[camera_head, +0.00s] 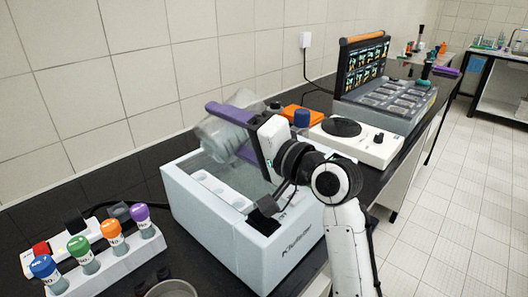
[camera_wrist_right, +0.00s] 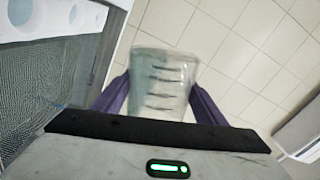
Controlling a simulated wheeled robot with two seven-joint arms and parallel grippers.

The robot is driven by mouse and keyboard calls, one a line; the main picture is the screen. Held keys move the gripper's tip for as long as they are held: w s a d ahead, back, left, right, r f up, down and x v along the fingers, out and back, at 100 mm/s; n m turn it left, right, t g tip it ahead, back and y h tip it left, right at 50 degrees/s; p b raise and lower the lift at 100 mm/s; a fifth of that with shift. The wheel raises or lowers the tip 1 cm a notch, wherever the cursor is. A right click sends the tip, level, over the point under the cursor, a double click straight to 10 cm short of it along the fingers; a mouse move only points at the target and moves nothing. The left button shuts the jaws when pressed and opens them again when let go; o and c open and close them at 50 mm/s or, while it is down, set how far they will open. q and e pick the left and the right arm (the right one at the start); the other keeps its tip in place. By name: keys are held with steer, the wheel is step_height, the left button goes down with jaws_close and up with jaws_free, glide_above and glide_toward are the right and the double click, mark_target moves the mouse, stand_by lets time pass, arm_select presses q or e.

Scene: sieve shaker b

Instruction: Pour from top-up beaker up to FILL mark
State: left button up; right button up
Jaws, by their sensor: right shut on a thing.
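A clear beaker (camera_head: 213,140) with dark graduation lines is tilted over the open white bath (camera_head: 240,238) in the head view. My right gripper (camera_head: 230,128) is shut on it with purple fingers on either side. In the right wrist view the beaker (camera_wrist_right: 163,88) sits between the two fingers (camera_wrist_right: 158,98). The bath holds water (camera_head: 262,180) and a white piece with round holes (camera_head: 217,186). No stream from the beaker is clear to see. I cannot make out a FILL mark. My left gripper is out of view.
A rack (camera_head: 118,262) with blue, green, orange and purple capped tubes stands left of the bath. A tiled wall (camera_head: 90,70) bounds the bench.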

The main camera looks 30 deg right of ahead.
steer(key=shift+w+d+m, duration=0.2)
steer(key=shift+d+m, duration=0.35)
steer(key=shift+m, duration=0.05)
stand_by(1.6)
